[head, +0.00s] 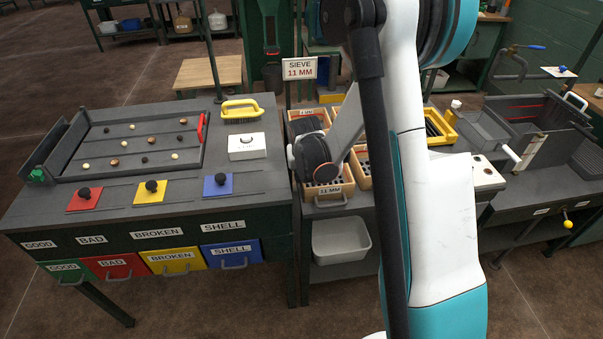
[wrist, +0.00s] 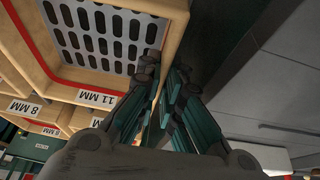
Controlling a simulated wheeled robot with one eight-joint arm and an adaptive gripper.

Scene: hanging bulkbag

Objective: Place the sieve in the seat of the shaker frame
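The sieve labelled 11 MM (head: 327,190) is a wooden-sided box with a slotted grey bottom, in a rack of similar boxes. In the wrist view its slotted bottom (wrist: 100,38) and wooden wall (wrist: 172,40) are close up. My gripper (wrist: 166,80) has its fingers at this wall, one on either side. Whether the fingers press on the wood cannot be told. In the head view my wrist covers part of the sieve and hides the fingers. A dark framed unit (head: 540,118) at the right may be the shaker frame; I cannot tell for sure.
A sign reading SIEVE 11 MM (head: 299,68) stands behind the rack. Other sieves labelled 8 MM (wrist: 25,107) adjoin it. A sorting table (head: 110,210) is at the left, a grey bin (head: 341,241) below the rack. My arm hides the middle right.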

